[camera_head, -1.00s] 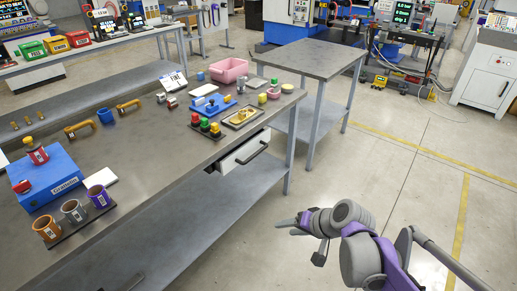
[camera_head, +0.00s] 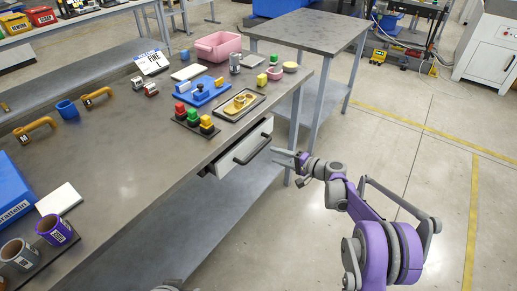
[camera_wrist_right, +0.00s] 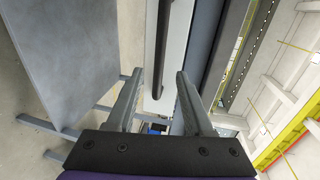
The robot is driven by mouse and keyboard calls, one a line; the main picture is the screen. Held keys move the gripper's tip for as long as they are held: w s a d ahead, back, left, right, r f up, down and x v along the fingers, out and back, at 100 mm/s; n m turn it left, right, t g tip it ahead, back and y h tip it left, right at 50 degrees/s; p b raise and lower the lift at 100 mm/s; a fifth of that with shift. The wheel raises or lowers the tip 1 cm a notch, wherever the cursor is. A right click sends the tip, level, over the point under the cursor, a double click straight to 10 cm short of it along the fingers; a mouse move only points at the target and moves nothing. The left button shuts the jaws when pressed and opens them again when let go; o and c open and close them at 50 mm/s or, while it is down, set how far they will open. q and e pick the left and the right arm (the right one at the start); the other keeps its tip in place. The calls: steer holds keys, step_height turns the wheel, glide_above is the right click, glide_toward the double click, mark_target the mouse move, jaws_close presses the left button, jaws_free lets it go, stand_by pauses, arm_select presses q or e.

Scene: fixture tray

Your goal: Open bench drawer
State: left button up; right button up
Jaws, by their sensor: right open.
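The bench drawer (camera_head: 236,157) has a white front and sits under the bench top at its right end. Its dark bar handle (camera_head: 253,149) runs along the front. In the right wrist view the handle (camera_wrist_right: 157,80) hangs down the middle beside the pale drawer front (camera_wrist_right: 174,45). My right gripper (camera_head: 274,156) is open, with its fingertips just right of the handle. In the wrist view its two fingers (camera_wrist_right: 158,92) spread to either side of the handle's near end, and contact cannot be made out. My left gripper is not clearly in view.
The grey bench top (camera_head: 140,150) carries button blocks (camera_head: 195,120), a small tray (camera_head: 240,104), a blue fixture (camera_head: 203,92) and a pink bin (camera_head: 218,45). A second table (camera_head: 310,30) stands behind. A lower shelf (camera_head: 185,215) runs below the drawer. The floor at right is open.

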mark_target(260, 150)
steer(key=x, duration=0.9)
steer(key=shift+f, duration=0.1)
jaws_close()
stand_by(1.1)
